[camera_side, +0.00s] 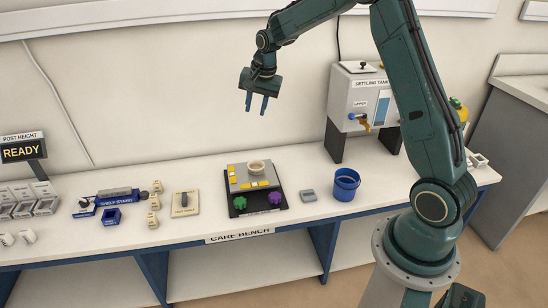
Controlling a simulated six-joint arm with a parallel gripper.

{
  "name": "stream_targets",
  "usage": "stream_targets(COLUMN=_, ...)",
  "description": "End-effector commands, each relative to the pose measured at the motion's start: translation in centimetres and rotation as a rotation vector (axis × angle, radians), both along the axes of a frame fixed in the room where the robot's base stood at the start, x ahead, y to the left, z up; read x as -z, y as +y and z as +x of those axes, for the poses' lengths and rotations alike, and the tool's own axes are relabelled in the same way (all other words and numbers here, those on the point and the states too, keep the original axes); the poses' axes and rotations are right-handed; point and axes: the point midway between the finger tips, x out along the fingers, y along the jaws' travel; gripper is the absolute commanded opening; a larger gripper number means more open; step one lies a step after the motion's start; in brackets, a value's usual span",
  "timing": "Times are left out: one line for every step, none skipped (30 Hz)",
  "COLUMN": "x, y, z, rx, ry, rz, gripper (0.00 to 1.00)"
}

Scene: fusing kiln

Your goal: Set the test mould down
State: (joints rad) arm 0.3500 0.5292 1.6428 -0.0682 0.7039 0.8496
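My gripper (256,110) hangs high above the bench, fingers pointing down. Its two fingers are apart with nothing visible between them. A small round cream cup-like piece (256,168), possibly the test mould, sits on a grey plate (239,175) with yellow patches. That plate is on a black base (264,210) with a green knob (240,203) and a purple knob (276,198). My gripper is well above the cream piece and clear of it. No label marks which thing is the test mould.
A blue bucket (346,186) and small grey block (309,195) stand right of the base. A switch plate (185,203), cream blocks (153,203) and blue holders (112,217) lie left. The settling tank (360,95) stands behind. A display (22,152) reads READY.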

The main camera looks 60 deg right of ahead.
Motion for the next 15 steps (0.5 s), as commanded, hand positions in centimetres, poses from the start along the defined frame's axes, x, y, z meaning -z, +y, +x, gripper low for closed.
stream_targets(x=-1.5, y=1.0, z=-0.7, rx=-0.036, ry=-0.01, rz=-0.013, gripper=0.3)
stream_targets(x=-2.3, y=1.5, z=-1.2, rx=-0.058, ry=-0.013, rz=-0.02, gripper=0.3)
stream_targets(x=-3.3, y=2.1, z=-1.8, rx=-0.088, ry=-0.018, rz=-0.029, gripper=0.3)
stream_targets(x=-4.0, y=2.6, z=-2.3, rx=-0.11, ry=-0.021, rz=-0.036, gripper=0.3)
stream_targets(x=-4.6, y=3.1, z=-2.8, rx=-0.131, ry=-0.025, rz=-0.043, gripper=0.3)
stream_targets(x=-5.5, y=3.8, z=-3.6, rx=-0.162, ry=-0.028, rz=-0.053, gripper=0.3)
stream_targets(x=-6.1, y=4.3, z=-4.1, rx=-0.183, ry=-0.031, rz=-0.059, gripper=0.3)
stream_targets(x=-6.7, y=4.8, z=-4.7, rx=-0.205, ry=-0.034, rz=-0.066, gripper=0.3)
stream_targets(x=-7.5, y=5.4, z=-5.4, rx=-0.235, ry=-0.038, rz=-0.077, gripper=0.3)
stream_targets(x=-8.1, y=5.9, z=-6.0, rx=-0.256, ry=-0.042, rz=-0.083, gripper=0.3)
stream_targets(x=-8.6, y=6.3, z=-6.6, rx=-0.278, ry=-0.045, rz=-0.091, gripper=0.3)
stream_targets(x=-9.3, y=6.9, z=-7.5, rx=-0.307, ry=-0.049, rz=-0.101, gripper=0.3)
stream_targets(x=-9.8, y=7.4, z=-8.1, rx=-0.329, ry=-0.053, rz=-0.108, gripper=0.3)
stream_targets(x=-10.3, y=7.8, z=-8.8, rx=-0.351, ry=-0.056, rz=-0.116, gripper=0.3)
stream_targets(x=-10.9, y=8.4, z=-9.7, rx=-0.379, ry=-0.061, rz=-0.125, gripper=0.3)
